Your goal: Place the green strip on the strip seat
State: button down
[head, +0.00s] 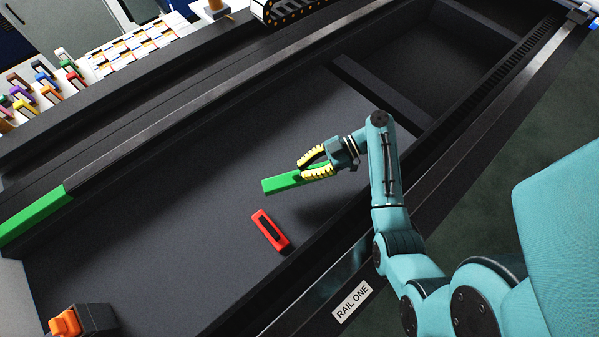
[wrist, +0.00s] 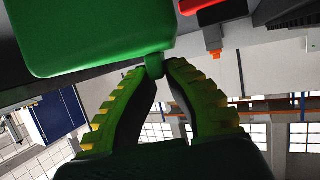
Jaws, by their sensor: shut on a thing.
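The green strip (head: 279,184) is a short bright green bar held out to the left of my gripper (head: 304,170) in the head view, above the dark tray floor. In the wrist view the strip (wrist: 95,38) fills the upper left. The yellow-padded fingertips (wrist: 161,68) close on a small green stub below it. A longer green section (head: 35,216) lies along the tray's far wall at the left. I cannot tell whether this is the strip seat; no other seat is clearly seen.
A red block (head: 270,230) with a dark slot is below the strip. An orange piece on a dark block (head: 80,322) is at the lower left. A dark divider (head: 380,92) crosses the tray. Several coloured clips (head: 45,85) stand beyond the far wall.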

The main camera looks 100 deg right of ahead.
jog(key=shift+f+b, duration=0.45)
jog(key=shift+f, duration=1.8)
jog(key=shift+f, duration=0.1)
jog(key=c, duration=1.2)
grip_release()
jog(key=shift+c, duration=0.2)
jog(key=p+v, duration=0.7)
jog(key=v, duration=0.5)
jog(key=shift+d, duration=0.15)
